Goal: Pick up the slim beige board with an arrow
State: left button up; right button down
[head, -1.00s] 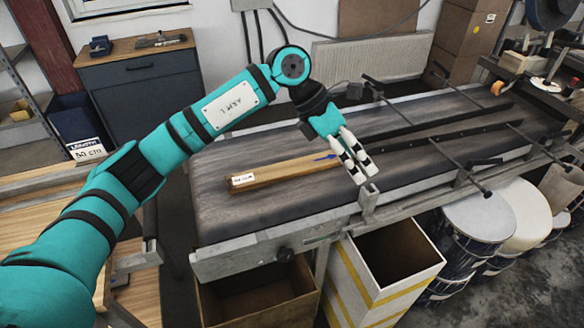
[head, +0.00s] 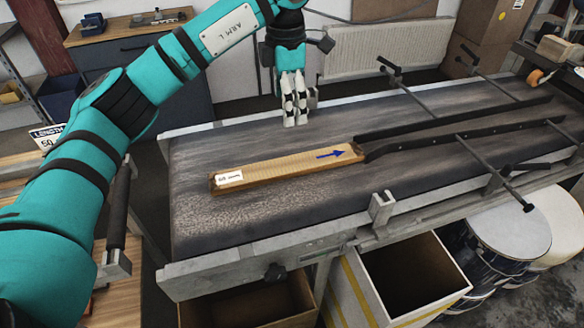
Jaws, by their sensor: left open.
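The slim beige board (head: 285,166) lies flat on the dark conveyor belt. A blue arrow near its right end points right, and a white label sits at its left end. Its right end is close to the black guide rails. My left gripper (head: 295,114) is above the far side of the belt, behind the board in the picture, with its pale fingers pointing down. It is open and empty, apart from the board. My right gripper is not in view.
Black guide rails (head: 455,124) on metal rods run along the belt to the right. An open box with yellow stripes (head: 352,292) and a brown box (head: 235,308) stand below the near edge. Drums (head: 492,228) stand at the right. The belt left of the board is clear.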

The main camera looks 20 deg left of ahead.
pick_arm(q)
notch_tip(320, 180, down, 2)
jog(key=w, duration=0.2)
jog(key=p, duration=0.2)
send_over(289, 164)
notch_tip(289, 164, down, 11)
jog(key=shift+s+f, duration=0.15)
jog(key=shift+f, duration=0.05)
notch_tip(289, 164, down, 5)
jog(key=p, duration=0.2)
jog(key=shift+p, duration=0.3)
jog(key=shift+f, duration=0.2)
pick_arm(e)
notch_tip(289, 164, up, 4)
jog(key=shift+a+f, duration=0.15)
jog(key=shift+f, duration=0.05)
pick_arm(q)
jog(key=shift+c, duration=0.4)
jog(key=shift+r, duration=0.1)
jog(key=c, duration=1.5)
